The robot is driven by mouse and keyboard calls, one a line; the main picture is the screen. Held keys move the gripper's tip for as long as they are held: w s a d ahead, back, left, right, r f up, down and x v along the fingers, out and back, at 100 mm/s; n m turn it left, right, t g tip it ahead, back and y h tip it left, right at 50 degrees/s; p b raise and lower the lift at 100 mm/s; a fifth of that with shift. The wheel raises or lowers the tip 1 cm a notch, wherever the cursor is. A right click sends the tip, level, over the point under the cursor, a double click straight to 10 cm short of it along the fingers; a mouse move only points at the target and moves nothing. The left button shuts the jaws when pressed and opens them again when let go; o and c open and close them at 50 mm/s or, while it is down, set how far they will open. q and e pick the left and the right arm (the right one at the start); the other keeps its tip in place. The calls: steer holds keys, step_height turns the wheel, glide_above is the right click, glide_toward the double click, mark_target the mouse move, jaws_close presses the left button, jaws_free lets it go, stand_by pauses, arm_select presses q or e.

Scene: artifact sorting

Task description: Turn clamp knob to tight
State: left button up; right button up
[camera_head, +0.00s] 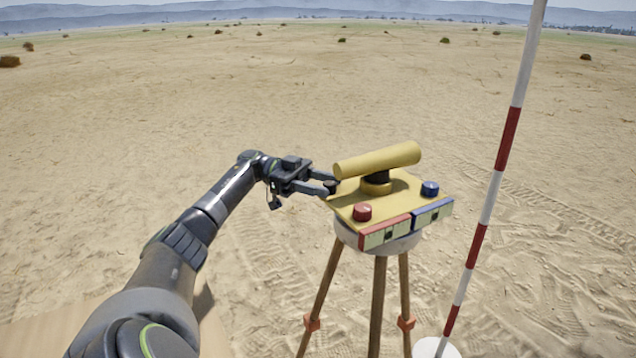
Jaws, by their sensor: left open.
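A yellow instrument (393,194) with a yellow tube on top sits on a tripod. A small dark knob (331,186) is at the left edge of its plate; I take this for the clamp knob. A red knob (362,211) stands at the front left corner and a blue knob (430,188) at the right. My left gripper (327,183) comes in from the left, open, with its fingertips at the dark knob, one on the far side and one on the near side. Whether they touch it, I cannot tell. My right gripper is out of view.
The tripod legs (378,310) stand on sand. A red and white pole (490,195) rises from a white base (436,348) to the right of the instrument. A red panel and a blue panel are on the instrument's front. The sand to the left is open.

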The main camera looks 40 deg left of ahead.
arm_select(q)
steer(key=b+v, duration=0.2)
steer(key=v, duration=0.5)
steer(key=shift+a, duration=0.25)
stand_by(0.5)
